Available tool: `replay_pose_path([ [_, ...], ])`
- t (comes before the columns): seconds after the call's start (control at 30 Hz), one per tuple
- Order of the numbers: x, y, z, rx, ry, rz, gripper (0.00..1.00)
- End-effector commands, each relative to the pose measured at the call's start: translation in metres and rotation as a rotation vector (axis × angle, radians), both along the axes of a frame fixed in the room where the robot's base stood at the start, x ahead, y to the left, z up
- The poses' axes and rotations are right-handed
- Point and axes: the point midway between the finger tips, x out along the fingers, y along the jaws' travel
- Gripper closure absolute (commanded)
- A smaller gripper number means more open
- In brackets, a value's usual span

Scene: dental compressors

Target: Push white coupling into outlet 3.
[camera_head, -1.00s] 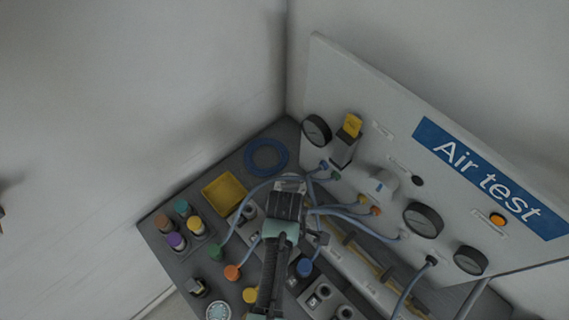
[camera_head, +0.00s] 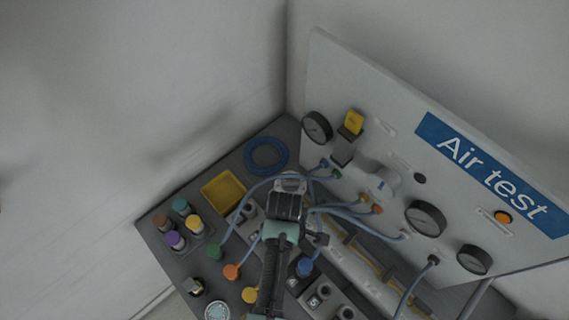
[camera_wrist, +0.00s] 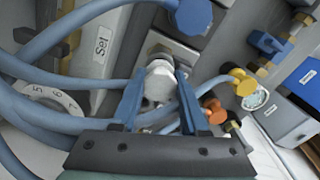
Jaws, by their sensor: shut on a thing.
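The white coupling (camera_wrist: 158,84) sits between the two blue fingers of my gripper (camera_wrist: 158,92), which is shut on it. The coupling's far end is at a grey block (camera_wrist: 172,48) with a pale plate. I cannot tell whether it is touching or inside an outlet there. In the head view my gripper (camera_head: 290,186) is over the outlet row in front of the panel and hides the coupling. Outlet 3's number is not readable; a block marked 5 (camera_head: 314,301) shows to the right of my arm.
Blue hoses (camera_head: 352,216) loop close around my gripper. Blue (camera_head: 305,267), orange (camera_head: 231,271) and green (camera_head: 214,251) couplings are nearby. A yellow tray (camera_head: 205,192), a blue hose coil (camera_head: 283,158) and coloured-capped bottles (camera_head: 174,240) are on the left. The gauge panel (camera_head: 385,110) stands behind.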

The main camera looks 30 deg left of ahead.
Motion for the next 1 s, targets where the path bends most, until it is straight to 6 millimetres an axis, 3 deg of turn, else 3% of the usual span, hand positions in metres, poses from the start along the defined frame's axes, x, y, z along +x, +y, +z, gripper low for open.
replay_pose_path([
  [0.47, 0.000, 0.000, -0.018, 0.000, 0.000, 0.000, 1.00],
  [0.5, 0.000, 0.000, -0.017, 0.000, 0.000, 0.000, 0.53],
  [0.67, 0.000, 0.000, -0.017, 0.000, 0.000, 0.000, 0.24],
  [1.0, 0.000, 0.000, -0.016, 0.000, 0.000, 0.000, 0.22],
])
